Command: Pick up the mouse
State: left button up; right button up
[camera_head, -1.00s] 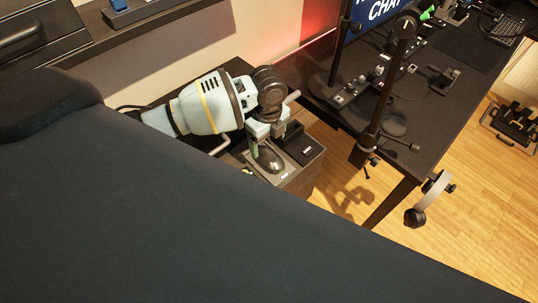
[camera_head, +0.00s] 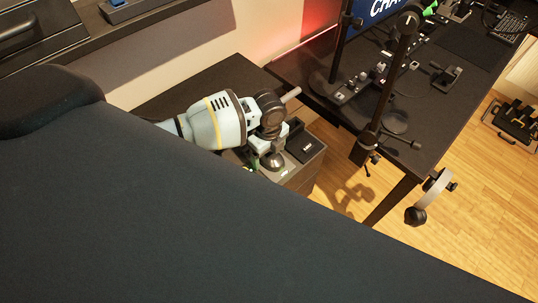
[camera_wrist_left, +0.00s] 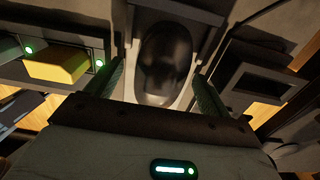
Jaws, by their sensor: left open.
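The mouse (camera_wrist_left: 166,62) is dark, glossy and rounded, and lies on a light grey surface in the left wrist view. In the head view the mouse (camera_head: 273,162) shows partly below my left gripper, on top of a small dark cabinet (camera_head: 298,176). My left gripper (camera_wrist_left: 161,72) is open, with one finger on each side of the mouse; I cannot tell whether they touch it. In the head view my left gripper (camera_head: 266,148) is just over the mouse and hides part of it. My right gripper is in neither view.
A small black box (camera_head: 305,147) sits beside the mouse. A yellow block (camera_wrist_left: 55,66) shows left of the fingers in the wrist view. A dark desk (camera_head: 425,110) with a black stand (camera_head: 387,85) is to the right. A large dark surface (camera_head: 200,235) fills the foreground.

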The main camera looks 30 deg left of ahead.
pick_arm(q)
jog(key=c, duration=1.1)
jog(key=shift+r, duration=0.15)
